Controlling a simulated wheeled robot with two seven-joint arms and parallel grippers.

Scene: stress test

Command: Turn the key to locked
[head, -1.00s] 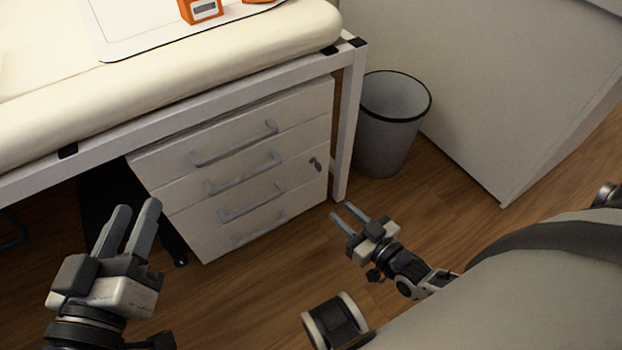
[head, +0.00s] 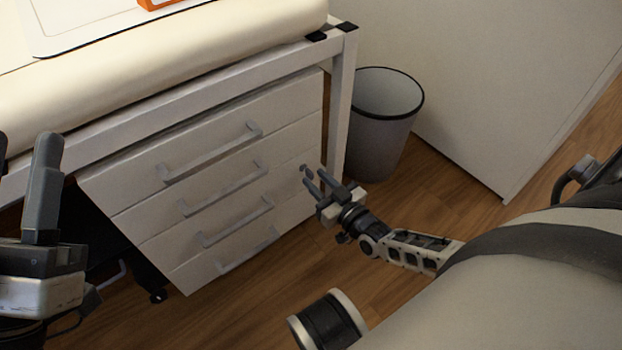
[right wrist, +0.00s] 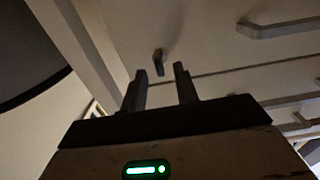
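The key (head: 304,169) is a small dark grey piece at the right edge of the white drawer unit's front (head: 292,122). In the right wrist view the key (right wrist: 159,62) stands out from the pale front, its long side nearly upright in the picture. My right gripper (head: 314,178) is open, its fingertips close to the key in the head view. In the right wrist view the fingers (right wrist: 159,78) are apart and empty, with the key beyond the gap between their tips. My left gripper (head: 24,150) is open at the left edge, partly cut off, away from the drawers.
Drawer handles (head: 212,152) stick out left of the key. A white table leg (head: 340,110) rises just right of the unit. A grey waste bin (head: 378,145) stands beyond it. Wood floor (head: 425,195) is clear in front of the bin.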

